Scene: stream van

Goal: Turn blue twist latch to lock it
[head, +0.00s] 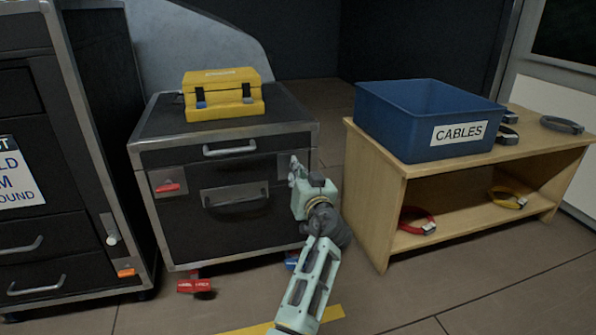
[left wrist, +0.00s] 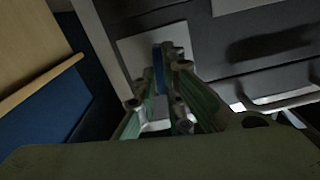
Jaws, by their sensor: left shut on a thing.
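The black case (head: 235,180) stands on the floor with its front facing me. The blue twist latch (left wrist: 158,70) sits on a light plate (left wrist: 135,50) at the right of the case front. My left gripper (head: 295,168) reaches that plate and hides the latch in the head view. In the left wrist view the fingers of my left gripper (left wrist: 160,95) are shut on the latch, one on each side. How far the latch is turned cannot be told. A red latch (head: 168,187) sits on the left of the case front. My right gripper is not in view.
A yellow toolbox (head: 222,95) sits on the case. A wooden shelf (head: 388,195) with a blue CABLES bin (head: 395,125) stands close on the right. A dark cabinet (head: 60,170) stands on the left. Red (head: 195,286) and blue (head: 291,263) caster pedals are low down.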

